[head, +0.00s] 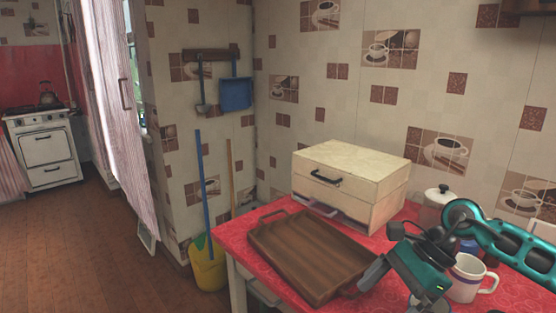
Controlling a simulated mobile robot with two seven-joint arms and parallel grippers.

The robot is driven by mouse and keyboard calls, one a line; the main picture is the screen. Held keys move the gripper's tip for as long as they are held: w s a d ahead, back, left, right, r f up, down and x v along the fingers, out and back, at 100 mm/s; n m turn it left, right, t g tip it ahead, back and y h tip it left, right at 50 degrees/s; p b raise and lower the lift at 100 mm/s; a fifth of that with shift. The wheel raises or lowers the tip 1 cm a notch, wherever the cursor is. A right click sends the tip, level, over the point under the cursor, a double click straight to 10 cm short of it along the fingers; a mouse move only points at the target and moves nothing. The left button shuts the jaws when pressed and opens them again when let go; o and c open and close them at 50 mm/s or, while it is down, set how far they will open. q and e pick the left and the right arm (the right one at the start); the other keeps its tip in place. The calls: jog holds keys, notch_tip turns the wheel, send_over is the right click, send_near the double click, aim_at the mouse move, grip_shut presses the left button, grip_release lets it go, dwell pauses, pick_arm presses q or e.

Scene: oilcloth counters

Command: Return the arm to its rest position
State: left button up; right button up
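My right arm comes in from the right edge, teal and dark grey. My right gripper (395,291) is over the front right part of the red-covered table, with its fingers spread apart and nothing seen between them. One finger overlaps the right end of the brown wooden tray (312,250) in the picture; I cannot tell whether it touches. A white mug (470,279) stands just right of the gripper, partly behind my arm. My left arm and gripper are not in view.
A cream wooden box (365,168) with a drawer stands at the back of the table (238,226). A lidded jar (436,204) stands beside it, near my arm. A yellow bucket (207,268) is on the floor, left of the table. The floor further left is clear, with a stove (45,145) beyond.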

jog(key=s+a+r+m+t+y+p, duration=0.1)
jog(key=a+r+m+t+y, duration=0.2)
jog(key=a+m+y, duration=0.4)
jog(key=s+a+r+m+t+y+p, duration=0.1)
jog(key=a+r+m+t+y, duration=0.2)
jog(key=a+m, duration=0.6)
jog(key=d+f+m+t+h+p, duration=0.1)
jog(key=d+f+m+t+h, duration=0.35)
jog(key=m, duration=0.75)
jog(key=d+f+m+t+h+p, duration=0.1)
jog(key=d+f+m+t+h, duration=0.35)
jog(key=m, duration=0.85)
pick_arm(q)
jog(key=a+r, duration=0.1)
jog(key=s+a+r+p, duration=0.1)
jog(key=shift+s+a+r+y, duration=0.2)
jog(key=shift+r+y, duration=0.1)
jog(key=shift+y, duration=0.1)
pick_arm(e)
jog(key=s+d+f+m+g+h, duration=0.3)
jog(key=s+f+m+h, duration=0.3)
jog(key=s+f+m, duration=0.6)
jog(key=shift+d+f+g, duration=0.15)
jog(key=shift+f+g, duration=0.15)
jog(key=shift+f, duration=0.25)
